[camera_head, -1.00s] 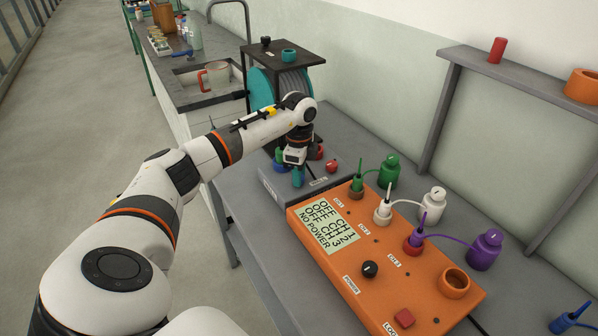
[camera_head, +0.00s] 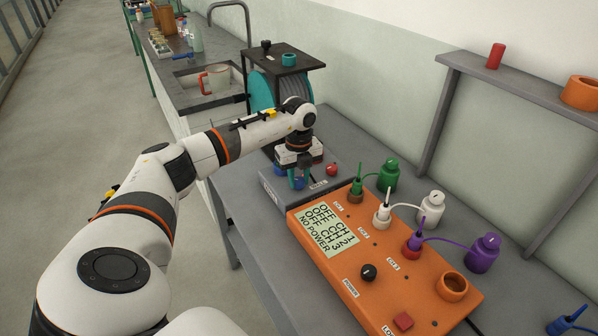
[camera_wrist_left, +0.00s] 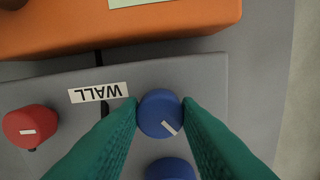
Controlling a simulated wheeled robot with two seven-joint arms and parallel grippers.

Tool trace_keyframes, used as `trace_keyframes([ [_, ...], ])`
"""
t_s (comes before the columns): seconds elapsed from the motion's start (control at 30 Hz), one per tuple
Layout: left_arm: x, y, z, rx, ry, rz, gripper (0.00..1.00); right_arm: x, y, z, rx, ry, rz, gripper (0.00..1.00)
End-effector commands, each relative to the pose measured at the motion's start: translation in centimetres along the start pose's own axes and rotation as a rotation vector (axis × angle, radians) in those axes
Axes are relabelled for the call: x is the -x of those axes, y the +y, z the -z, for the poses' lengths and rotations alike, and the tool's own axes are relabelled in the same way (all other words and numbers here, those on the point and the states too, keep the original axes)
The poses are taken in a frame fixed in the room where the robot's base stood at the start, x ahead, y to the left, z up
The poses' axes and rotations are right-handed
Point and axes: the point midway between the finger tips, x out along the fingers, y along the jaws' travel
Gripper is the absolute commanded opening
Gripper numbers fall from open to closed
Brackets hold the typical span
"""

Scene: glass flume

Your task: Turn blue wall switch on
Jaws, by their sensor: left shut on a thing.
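The grey switch box (camera_head: 273,193) with the label WALL (camera_wrist_left: 98,93) stands on the bench. In the left wrist view, a round blue switch knob (camera_wrist_left: 159,113) with a white pointer mark sits next to that label. My left gripper (camera_wrist_left: 160,108) has its teal fingers shut on this knob, one on each side. The white mark points toward the lower right of that view. In the head view my left gripper (camera_head: 298,180) is over the box, and the wrist partly hides the knobs. My right gripper is not in view.
A second blue knob (camera_wrist_left: 170,169) lies just below the held one in the wrist view. A red knob (camera_head: 331,170) is on the same box. The orange power unit (camera_head: 392,263), with bottles and a display reading OFF and NO POWER, stands close by.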

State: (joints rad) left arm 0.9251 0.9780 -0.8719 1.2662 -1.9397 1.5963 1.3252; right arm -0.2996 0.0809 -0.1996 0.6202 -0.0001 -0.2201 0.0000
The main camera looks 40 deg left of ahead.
Motion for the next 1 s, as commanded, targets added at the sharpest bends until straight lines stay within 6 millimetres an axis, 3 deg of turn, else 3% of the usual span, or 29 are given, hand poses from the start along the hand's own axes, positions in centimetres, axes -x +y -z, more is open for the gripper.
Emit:
trace_keyframes([
  [0.5, 0.15, 0.01, 0.04, -0.457, 0.002, -0.004, 0.07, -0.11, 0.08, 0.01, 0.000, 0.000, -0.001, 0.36],
  [1.0, 0.14, -0.03, 0.06, -0.664, 0.001, -0.004, 0.07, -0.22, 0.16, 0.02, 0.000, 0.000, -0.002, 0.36],
])
